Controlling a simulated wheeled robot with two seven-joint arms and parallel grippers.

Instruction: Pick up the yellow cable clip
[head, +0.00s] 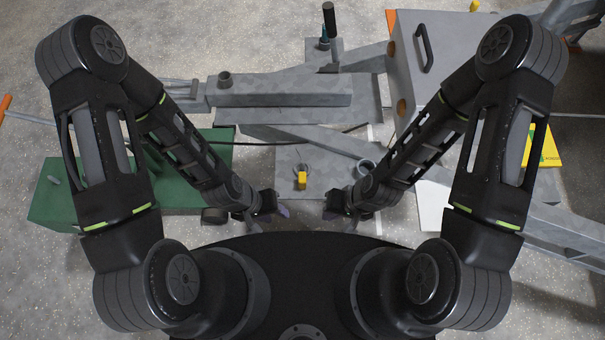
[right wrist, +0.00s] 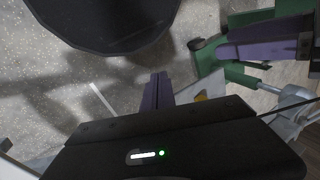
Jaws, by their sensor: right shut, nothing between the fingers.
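A small yellow piece, which looks like the yellow cable clip (head: 302,180), sits on a grey metal plate (head: 318,163) in the middle of the head view. A sliver of yellow (right wrist: 200,98) shows behind my gripper body in the right wrist view. My right gripper (head: 332,211) is to the right of the clip and nearer my body, apart from it. Its purple fingers (right wrist: 156,90) are together and empty. My left gripper (head: 282,211) is to the left of the clip and also apart. Its purple fingers (right wrist: 268,42) show in the right wrist view, but their gap is unclear.
A green box (head: 120,190) stands at left. Grey metal beams (head: 280,95) lie beyond the plate. A grey case with a black handle (head: 460,50) is at right, with a yellow packet (head: 545,148) beyond my right arm. A dark cable runs across the middle.

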